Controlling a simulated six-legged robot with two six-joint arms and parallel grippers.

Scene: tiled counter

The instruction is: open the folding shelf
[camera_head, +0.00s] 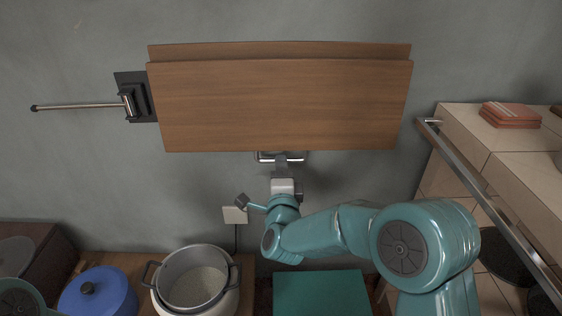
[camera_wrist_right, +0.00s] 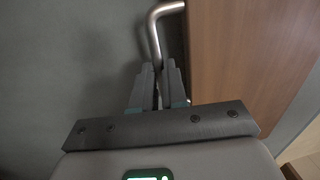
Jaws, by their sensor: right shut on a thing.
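The folding shelf (camera_head: 285,105) is a brown wooden panel against the grey wall, with a second board edge showing behind its top. A metal handle (camera_head: 265,157) sits at its lower edge, near the middle. In the right wrist view the bent metal handle (camera_wrist_right: 154,35) runs down between my fingers, beside the wooden panel (camera_wrist_right: 235,50). My right gripper (camera_head: 281,162) is shut on the handle, and its fingers (camera_wrist_right: 157,85) also show in the wrist view. My left gripper is not in view; only a piece of teal arm shows at the lower left.
A metal rod on a dark bracket (camera_head: 135,97) is mounted left of the shelf. A white pot (camera_head: 196,277), a blue lidded pot (camera_head: 98,291) and a green box (camera_head: 322,292) stand below. A cabinet with a metal rail (camera_head: 490,200) and red books (camera_head: 511,115) is at right.

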